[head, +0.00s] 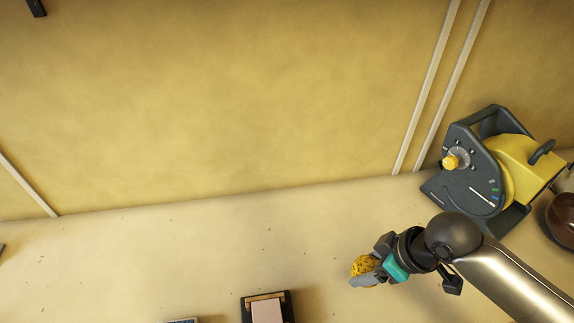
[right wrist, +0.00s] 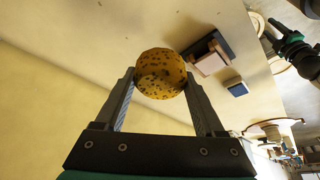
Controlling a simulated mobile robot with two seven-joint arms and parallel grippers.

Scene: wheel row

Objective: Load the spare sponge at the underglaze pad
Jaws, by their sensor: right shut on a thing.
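My right gripper (head: 364,276) is shut on a round yellow sponge (head: 362,265) with dark specks. The sponge also shows between the two fingers in the right wrist view (right wrist: 161,74), held near the fingertips. In the head view the gripper and sponge are over the pale counter, to the right of a pinkish pad in a dark frame (head: 267,308) at the bottom edge. That pad also shows in the right wrist view (right wrist: 211,60), beyond the sponge and apart from it. Whether it is the underglaze pad I cannot tell.
A dark and yellow machine with a dial (head: 485,170) stands at the right against the wall. A brown bowl (head: 562,218) is at the right edge. A small blue block (right wrist: 237,88) lies beside the pad. The counter's left and middle are mostly clear.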

